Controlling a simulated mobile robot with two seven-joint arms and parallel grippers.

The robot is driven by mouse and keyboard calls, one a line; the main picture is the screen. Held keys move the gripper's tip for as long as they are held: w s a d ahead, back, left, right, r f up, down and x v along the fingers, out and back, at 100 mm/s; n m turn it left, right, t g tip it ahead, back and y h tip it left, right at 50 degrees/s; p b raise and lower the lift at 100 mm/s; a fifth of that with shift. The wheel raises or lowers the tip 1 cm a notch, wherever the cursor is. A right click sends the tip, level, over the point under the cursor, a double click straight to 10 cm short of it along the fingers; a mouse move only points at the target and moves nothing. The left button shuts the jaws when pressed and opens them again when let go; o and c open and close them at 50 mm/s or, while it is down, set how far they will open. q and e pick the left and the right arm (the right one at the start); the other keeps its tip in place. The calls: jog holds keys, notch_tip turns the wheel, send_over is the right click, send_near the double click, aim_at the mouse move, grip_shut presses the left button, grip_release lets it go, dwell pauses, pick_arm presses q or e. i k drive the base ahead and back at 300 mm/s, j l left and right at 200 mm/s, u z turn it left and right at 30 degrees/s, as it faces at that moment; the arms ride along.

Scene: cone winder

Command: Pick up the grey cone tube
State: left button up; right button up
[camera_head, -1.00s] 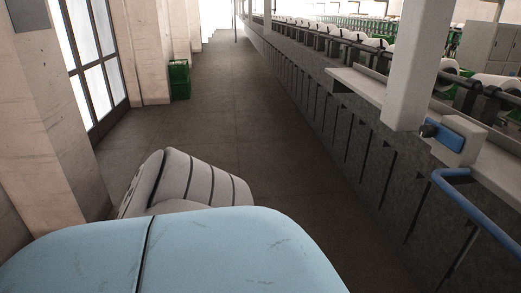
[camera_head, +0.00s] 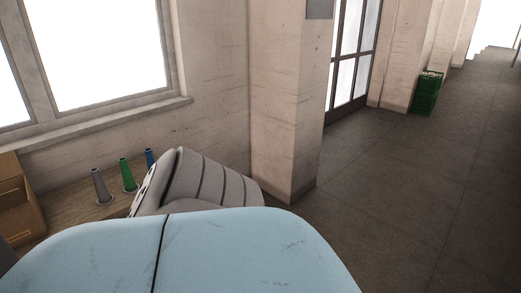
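The grey cone tube (camera_head: 100,186) stands upright on a wooden surface (camera_head: 70,212) below the window at the left. A green cone tube (camera_head: 128,174) stands to its right. A blue cone tube (camera_head: 150,159) stands beyond the green one, its lower part hidden behind my own grey arm part. Neither gripper shows in the view. My light blue and grey body parts fill the lower middle of the picture.
An open cardboard box (camera_head: 18,205) sits left of the grey tube. A concrete pillar (camera_head: 288,110) stands right of the wooden surface. Green crates (camera_head: 426,92) are stacked farther back by the wall. The floor at the right is clear.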

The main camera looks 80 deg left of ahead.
aim_at(103, 196)
jog(key=u, duration=3.8)
jog(key=i+j, duration=0.3)
jog(key=i, duration=0.15)
jog(key=u, duration=0.05)
